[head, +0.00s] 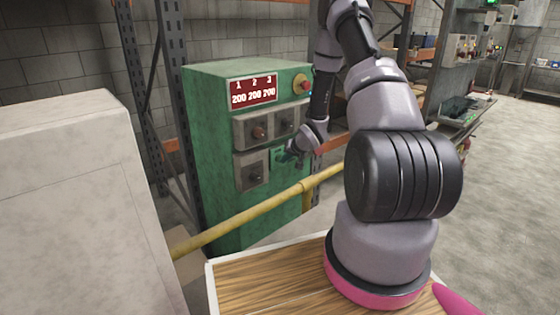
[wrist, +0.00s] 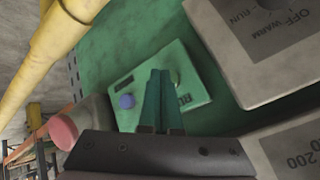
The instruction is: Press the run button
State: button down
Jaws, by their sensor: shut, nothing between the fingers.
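A small light-green button plate (wrist: 195,92) is on the front of the green cabinet (head: 225,215). It bears a blue button (wrist: 126,101) beside a dark label, and a label reading "RU", partly covered by my fingers. A pale round button (wrist: 176,76) shows partly behind my fingertips, close to that label. My gripper (wrist: 160,74) is shut and empty, its fingertips over the plate between the two buttons. I cannot tell whether they touch anything. In the head view my gripper (head: 284,156) is at the cabinet's front right, and the plate is mostly hidden.
A yellow rail (head: 255,212) runs across in front of the cabinet. Grey knob boxes (wrist: 275,45) stick out near my gripper, one marked OFF, WARM and RUN. A red display (head: 253,92) reads 200 three times. A pale block (head: 75,190) stands at left.

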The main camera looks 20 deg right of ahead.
jog(key=shift+w, duration=0.2)
jog(key=shift+s, duration=0.15)
jog(key=shift+s+d, duration=0.1)
jog(key=shift+s, duration=0.15)
dwell(0.3)
jog(key=s+d, duration=0.2)
jog(key=s, duration=0.3)
jog(key=shift+s+d, duration=0.15)
jog(key=shift+s, duration=0.15)
dwell(0.6)
